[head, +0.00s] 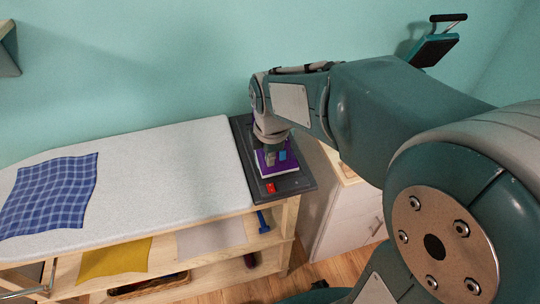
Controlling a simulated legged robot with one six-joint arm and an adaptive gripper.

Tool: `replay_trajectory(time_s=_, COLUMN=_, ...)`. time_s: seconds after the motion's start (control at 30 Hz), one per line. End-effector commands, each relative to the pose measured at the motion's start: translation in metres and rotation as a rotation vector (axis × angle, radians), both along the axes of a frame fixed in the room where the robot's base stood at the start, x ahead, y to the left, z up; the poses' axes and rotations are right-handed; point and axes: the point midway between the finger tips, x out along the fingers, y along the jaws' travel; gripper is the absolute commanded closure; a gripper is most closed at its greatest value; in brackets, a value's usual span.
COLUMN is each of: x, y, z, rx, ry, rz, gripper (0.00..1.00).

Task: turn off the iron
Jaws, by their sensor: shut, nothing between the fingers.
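The iron (263,163), purple with a pale base, rests on a dark plate (300,185) at the right end of the ironing board. My arm reaches over from the right and hides the upper part of the iron. My gripper (272,158) points down right at the iron and appears shut, with nothing held. Whether it touches the iron cannot be told. A small red switch (270,187) is on the front part of the dark plate, in front of the iron.
The board's pale top (170,175) is mostly clear, with a blue checked cloth (50,195) at left. Shelves below hold a yellow cloth (115,261) and a grey cloth (212,237). A white cabinet (345,215) stands at right. The wall is close behind.

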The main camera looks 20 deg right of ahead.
Motion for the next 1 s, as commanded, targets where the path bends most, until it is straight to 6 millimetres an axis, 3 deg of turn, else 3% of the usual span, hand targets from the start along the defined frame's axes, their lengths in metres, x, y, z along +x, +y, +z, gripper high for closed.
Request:
replay_trajectory(time_s=0.77, x=0.014, y=-0.003, z=0.002, rx=0.001, ry=-0.002, rz=-0.002, gripper=1.00)
replay_trajectory(time_s=1.0, x=0.017, y=-0.004, z=-0.028, rx=0.001, ry=0.003, rz=-0.002, gripper=1.00)
